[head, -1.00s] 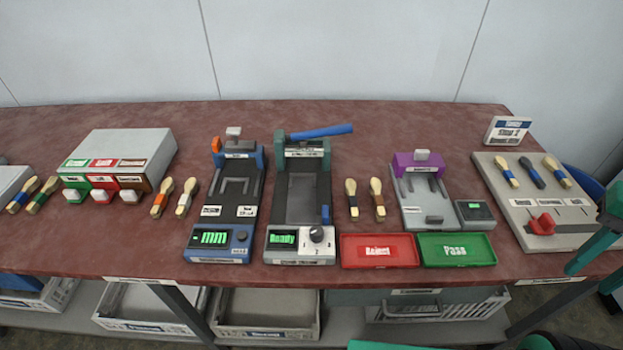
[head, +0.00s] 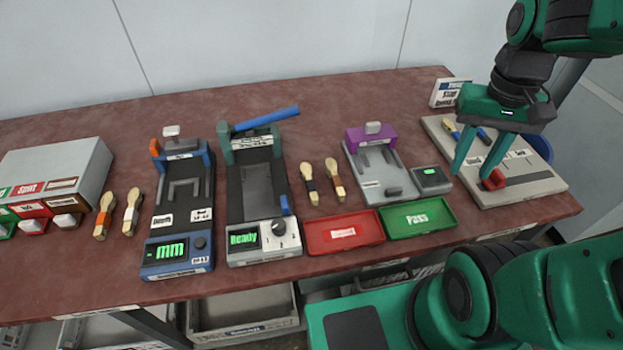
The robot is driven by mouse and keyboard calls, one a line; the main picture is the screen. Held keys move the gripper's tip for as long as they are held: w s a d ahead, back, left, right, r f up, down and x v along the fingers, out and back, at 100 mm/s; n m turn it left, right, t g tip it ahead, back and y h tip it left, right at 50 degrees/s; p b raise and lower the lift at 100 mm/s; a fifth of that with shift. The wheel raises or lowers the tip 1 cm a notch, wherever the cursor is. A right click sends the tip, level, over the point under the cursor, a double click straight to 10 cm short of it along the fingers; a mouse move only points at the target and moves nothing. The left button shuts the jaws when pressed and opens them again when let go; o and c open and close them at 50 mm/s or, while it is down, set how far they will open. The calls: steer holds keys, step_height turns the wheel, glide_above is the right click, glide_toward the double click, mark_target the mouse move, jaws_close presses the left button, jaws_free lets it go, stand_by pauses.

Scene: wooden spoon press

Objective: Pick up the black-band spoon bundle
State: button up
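The black-band spoon bundle (head: 309,184) lies on the red-brown table, between the dark green-topped press (head: 257,190) and the purple-topped device. A second bundle with a brown-orange band (head: 335,180) lies just to its right, a small gap apart. My gripper (head: 472,175) is at the right, over the beige board, well to the right of the black-band bundle. Its two green fingers are spread and point down, with nothing seen between them. The fingers hide part of the board and some of the spoons on it.
Red (head: 345,233) and green (head: 418,218) trays lie in front of the bundles. The purple-topped device (head: 374,165) stands to their right. The beige board (head: 540,188) carries a red knob (head: 493,180). Two more bundles (head: 117,213) lie left of the blue gauge (head: 178,255).

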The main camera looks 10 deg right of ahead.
steer(key=w+a+n, duration=0.2)
steer(key=w+a, duration=0.6)
steer(key=n, duration=0.4)
glide_above(309, 178)
step_height(309, 178, down, 4)
step_height(309, 178, down, 9)
steer(key=shift+f, duration=0.7)
jaws_close()
